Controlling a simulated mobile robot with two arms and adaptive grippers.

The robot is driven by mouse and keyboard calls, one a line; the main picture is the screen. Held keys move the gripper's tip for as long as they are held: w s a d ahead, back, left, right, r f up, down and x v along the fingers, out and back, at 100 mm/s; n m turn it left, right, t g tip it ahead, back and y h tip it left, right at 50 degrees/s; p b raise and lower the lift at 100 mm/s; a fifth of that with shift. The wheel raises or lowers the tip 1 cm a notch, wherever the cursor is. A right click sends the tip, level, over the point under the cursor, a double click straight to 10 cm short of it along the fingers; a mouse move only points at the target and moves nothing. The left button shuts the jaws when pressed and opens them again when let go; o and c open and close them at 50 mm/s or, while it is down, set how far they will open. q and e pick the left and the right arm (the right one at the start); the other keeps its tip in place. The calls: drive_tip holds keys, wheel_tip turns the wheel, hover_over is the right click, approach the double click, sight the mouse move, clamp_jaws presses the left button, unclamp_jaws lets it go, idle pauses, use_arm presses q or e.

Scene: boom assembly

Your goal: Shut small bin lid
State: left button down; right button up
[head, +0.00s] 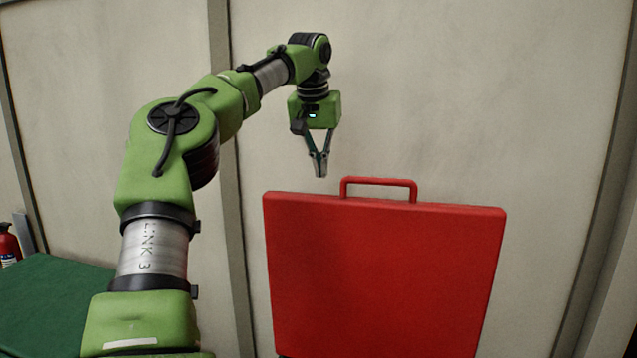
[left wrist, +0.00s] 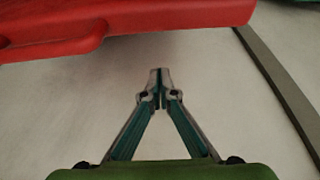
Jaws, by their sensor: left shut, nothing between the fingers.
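The red bin lid (head: 385,275) stands raised, close to upright, and fills the lower middle of the head view. Its handle (head: 378,182) is on the top edge. My left gripper (head: 320,172) is shut and empty, pointing down just above and left of the handle, apart from the lid in the picture. In the left wrist view the shut fingertips (left wrist: 159,75) are below the red lid (left wrist: 150,17), with a gap between them. The bin's body is below the frame. My right gripper is not in view.
A pale wall (head: 480,90) with upright ribs is behind the lid. A green surface (head: 50,305) and a red extinguisher-like object (head: 9,243) are at the lower left. The space right of the gripper, above the lid, is clear.

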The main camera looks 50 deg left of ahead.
use_arm(q)
drive_tip(key=s+f, duration=0.1)
drive_tip(key=s+d+f, duration=0.1)
drive_tip(key=s, duration=0.1)
drive_tip(key=shift+f, duration=0.4)
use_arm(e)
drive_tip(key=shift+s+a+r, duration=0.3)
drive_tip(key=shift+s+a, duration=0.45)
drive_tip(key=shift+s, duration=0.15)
use_arm(q)
drive_tip(key=shift+d, duration=0.1)
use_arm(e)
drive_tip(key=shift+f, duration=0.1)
